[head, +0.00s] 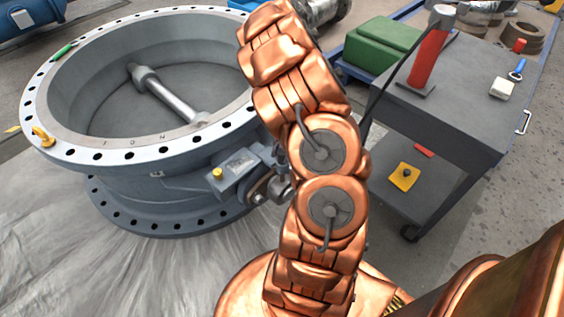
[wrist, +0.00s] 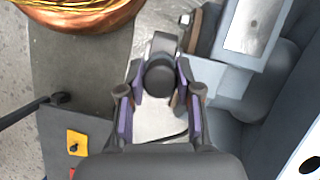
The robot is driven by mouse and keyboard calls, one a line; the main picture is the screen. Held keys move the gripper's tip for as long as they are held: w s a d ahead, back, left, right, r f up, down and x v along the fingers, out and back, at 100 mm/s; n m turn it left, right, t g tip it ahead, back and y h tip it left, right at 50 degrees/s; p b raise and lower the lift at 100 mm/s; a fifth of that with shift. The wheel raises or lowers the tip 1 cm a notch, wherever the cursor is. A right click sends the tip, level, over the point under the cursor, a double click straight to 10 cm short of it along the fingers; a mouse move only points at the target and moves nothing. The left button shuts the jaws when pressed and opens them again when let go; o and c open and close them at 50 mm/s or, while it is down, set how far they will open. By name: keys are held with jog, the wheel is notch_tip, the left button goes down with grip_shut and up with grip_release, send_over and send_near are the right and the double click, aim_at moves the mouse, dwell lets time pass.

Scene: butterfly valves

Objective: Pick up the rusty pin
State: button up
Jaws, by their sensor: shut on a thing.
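In the wrist view my gripper (wrist: 160,92) has its purple-padded fingers on both sides of a dark, round-ended thing (wrist: 159,76), which I take to be the rusty pin. Its grey shank shows beyond the round end, and little rust colour is visible on it. The pin is beside the grey valve's side bracket (wrist: 208,78); I cannot tell whether it still sits in a hole. In the head view my copper-coloured arm hides the gripper and the pin. The large grey butterfly valve (head: 170,190) stands at the left, with its bracket (head: 235,172) close to my arm.
A dark cart (head: 470,95) stands at the right, with a red cylinder (head: 430,58) on top. Its lower shelf holds a yellow plate (head: 404,177) and a red block (head: 424,151). A green case (head: 380,43) is behind. Floor is clear between valve and cart.

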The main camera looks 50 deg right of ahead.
grip_shut()
notch_tip(320, 180, up, 18)
jog(key=p, duration=0.3)
jog(key=shift+w, duration=0.1)
